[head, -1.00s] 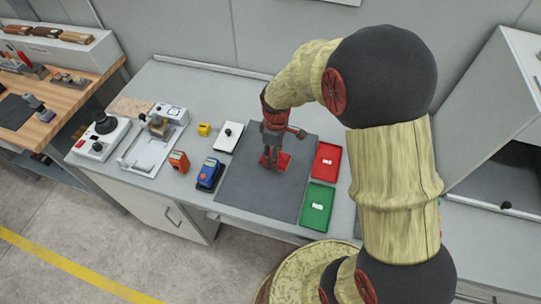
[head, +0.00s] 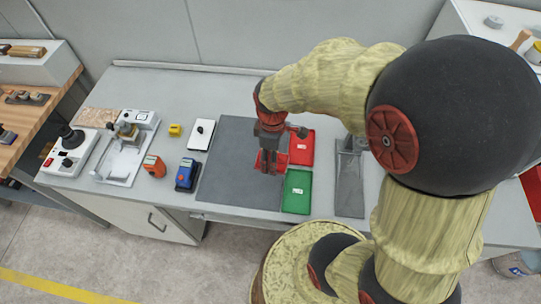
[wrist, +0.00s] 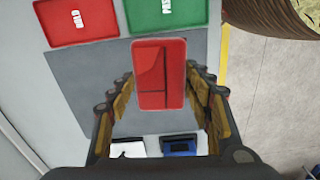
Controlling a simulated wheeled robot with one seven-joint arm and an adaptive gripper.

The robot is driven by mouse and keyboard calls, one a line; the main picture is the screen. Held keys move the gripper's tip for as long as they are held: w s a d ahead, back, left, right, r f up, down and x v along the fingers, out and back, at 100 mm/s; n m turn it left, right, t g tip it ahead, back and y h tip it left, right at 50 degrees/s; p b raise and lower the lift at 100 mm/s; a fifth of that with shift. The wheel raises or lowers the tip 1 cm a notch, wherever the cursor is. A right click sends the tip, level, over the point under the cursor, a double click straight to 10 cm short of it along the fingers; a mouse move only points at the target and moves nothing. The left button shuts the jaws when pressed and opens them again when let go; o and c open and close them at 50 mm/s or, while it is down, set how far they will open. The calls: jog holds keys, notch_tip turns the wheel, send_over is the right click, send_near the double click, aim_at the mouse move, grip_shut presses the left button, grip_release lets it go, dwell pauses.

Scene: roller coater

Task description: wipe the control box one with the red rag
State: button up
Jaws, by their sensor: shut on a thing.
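The red rag (wrist: 159,90) is a folded red rectangle between the two fingers of my gripper (wrist: 160,108) in the wrist view. My gripper (head: 267,168) is shut on it. In the head view the rag (head: 281,160) shows partly behind the fingers, over the right part of the dark mat; its height above the mat is hard to judge. A white box with a black knob and a red button (head: 68,153) stands at the far left of the bench. I cannot tell for certain whether it is control box one.
A red tray (head: 302,150) and a green tray (head: 297,192) lie right of the dark grey mat (head: 225,165). Left of it are a white pad (head: 201,135), a blue device (head: 186,174), an orange device (head: 154,166), a yellow block (head: 175,130) and the coater (head: 122,160).

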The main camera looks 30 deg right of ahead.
jog(key=o, duration=0.5)
jog(key=c, duration=0.4)
jog(key=shift+o, duration=0.2)
jog(key=w+a+f, duration=0.1)
jog(key=w+f, duration=0.2)
jog(key=w, duration=0.1)
jog(key=w+a+f+b, duration=0.1)
jog(key=w+f, duration=0.1)
jog(key=w, duration=0.2)
jog(key=w+a+f, duration=0.1)
jog(key=w+f, duration=0.2)
jog(key=w, duration=0.1)
jog(key=shift+w+a+f, duration=0.15)
jog(key=shift+w+f, duration=0.1)
jog(key=shift+f, duration=0.05)
jog(key=shift+w+a+f+b, duration=0.1)
jog(key=shift+w+f+b, duration=0.2)
jog(key=shift+f, duration=0.15)
jog(key=shift+w+f, duration=0.15)
jog(key=shift+f, duration=0.65)
jog(key=shift+w+f, duration=0.1)
jog(key=shift+f, duration=0.65)
jog(key=shift+f, duration=0.15)
